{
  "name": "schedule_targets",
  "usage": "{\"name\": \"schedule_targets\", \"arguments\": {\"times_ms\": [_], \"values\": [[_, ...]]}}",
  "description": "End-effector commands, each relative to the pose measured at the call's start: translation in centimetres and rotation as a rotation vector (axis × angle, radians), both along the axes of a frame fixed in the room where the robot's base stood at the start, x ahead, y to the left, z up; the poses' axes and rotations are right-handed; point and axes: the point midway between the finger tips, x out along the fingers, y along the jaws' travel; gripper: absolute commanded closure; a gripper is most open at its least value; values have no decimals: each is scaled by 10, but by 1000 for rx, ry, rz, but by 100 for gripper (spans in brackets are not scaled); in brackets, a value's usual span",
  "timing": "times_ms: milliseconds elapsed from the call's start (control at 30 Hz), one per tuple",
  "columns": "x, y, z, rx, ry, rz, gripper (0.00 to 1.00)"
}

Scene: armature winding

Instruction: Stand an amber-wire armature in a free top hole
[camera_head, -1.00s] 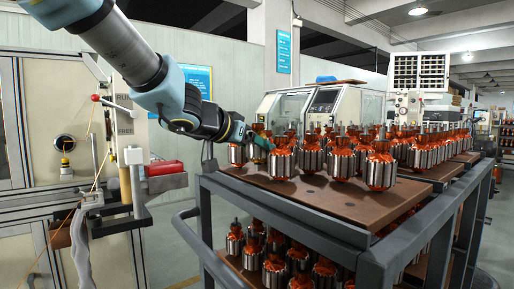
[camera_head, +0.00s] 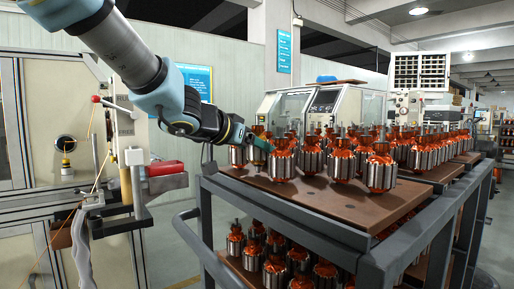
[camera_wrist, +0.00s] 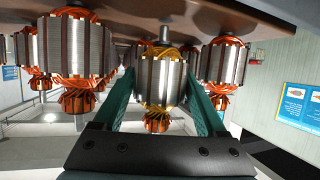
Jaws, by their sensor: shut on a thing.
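My gripper (camera_wrist: 160,76) is shut on an amber-wire armature (camera_wrist: 160,82), its teal fingers on either side of the steel core. The wrist view is upside down, so the armature is upright, with its shaft pointing at the brown top board (camera_wrist: 205,18). A short length of shaft shows; I cannot tell whether its end is in a hole. In the head view my gripper (camera_head: 262,144) is at the left rear of the top board (camera_head: 325,207), and the held armature is mostly hidden there. Orange-wire armatures (camera_head: 380,170) stand close by; one (camera_wrist: 222,65) is beside the right finger.
The cart's lower shelf holds several orange armatures (camera_head: 275,272). A dark rail (camera_head: 300,220) edges the cart. Bare board lies along the front edge. A winding machine (camera_head: 130,150) stands at the left, with a red item (camera_head: 164,168) on its side.

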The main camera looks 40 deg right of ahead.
Motion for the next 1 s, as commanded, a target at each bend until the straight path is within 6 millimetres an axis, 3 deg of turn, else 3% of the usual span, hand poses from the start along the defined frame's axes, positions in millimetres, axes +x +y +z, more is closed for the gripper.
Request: {"name": "schedule_targets", "arguments": {"times_ms": [1000], "values": [[0,0,-14,-3,-2,0,100]]}}
